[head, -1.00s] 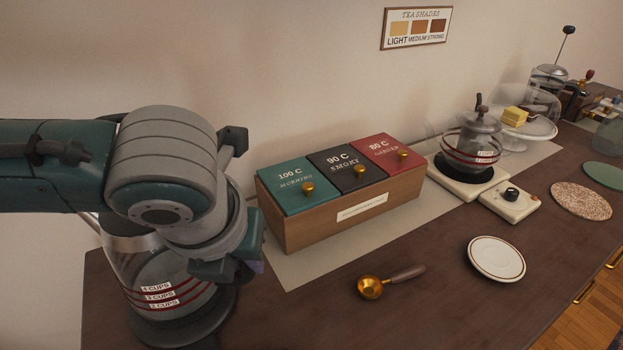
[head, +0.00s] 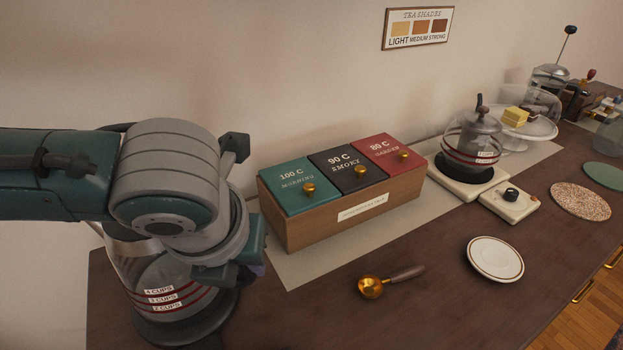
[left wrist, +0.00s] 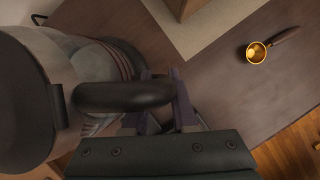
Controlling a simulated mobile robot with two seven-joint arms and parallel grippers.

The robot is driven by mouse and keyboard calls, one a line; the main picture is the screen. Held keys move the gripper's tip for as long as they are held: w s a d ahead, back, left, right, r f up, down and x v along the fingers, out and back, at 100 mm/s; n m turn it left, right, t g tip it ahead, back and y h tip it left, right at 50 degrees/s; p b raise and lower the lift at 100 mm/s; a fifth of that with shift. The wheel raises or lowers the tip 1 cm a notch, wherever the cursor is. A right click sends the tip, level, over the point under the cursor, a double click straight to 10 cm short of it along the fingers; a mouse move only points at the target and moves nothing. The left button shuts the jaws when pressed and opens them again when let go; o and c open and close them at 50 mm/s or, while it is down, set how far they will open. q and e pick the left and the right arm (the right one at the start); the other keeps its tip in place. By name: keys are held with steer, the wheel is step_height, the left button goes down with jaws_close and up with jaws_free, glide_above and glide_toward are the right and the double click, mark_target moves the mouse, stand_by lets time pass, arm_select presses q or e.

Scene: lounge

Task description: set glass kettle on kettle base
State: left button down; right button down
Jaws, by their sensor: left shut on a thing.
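The glass kettle (head: 150,272), with red stripes and cup labels, is at the left end of the counter, partly hidden behind my left arm. Its dark handle (left wrist: 120,97) shows in the left wrist view. My left gripper (head: 235,272) is shut on the handle; its fingers (left wrist: 163,95) show in the left wrist view. A dark round kettle base (head: 170,334) lies directly under the kettle. I cannot tell whether the kettle bottom touches it or is just above. My right gripper is not in view.
A wooden box (head: 335,224) with three coloured lids stands right of the kettle. A gold scoop (head: 371,287) and a saucer (head: 495,258) lie in front. A striped glass teapot (head: 472,140) stands farther right on a cream stand. The counter between kettle and scoop is clear.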

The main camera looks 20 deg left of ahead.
arm_select(q)
steer(key=shift+r+p, duration=0.1)
steer(key=shift+p, duration=0.2)
steer(key=shift+f+b, duration=0.35)
steer(key=shift+f, duration=0.2)
stand_by(0.4)
steer(key=c, duration=1)
jaws_free()
steer(key=p+v, duration=1.1)
steer(key=p, duration=0.2)
steer(key=shift+p, duration=0.4)
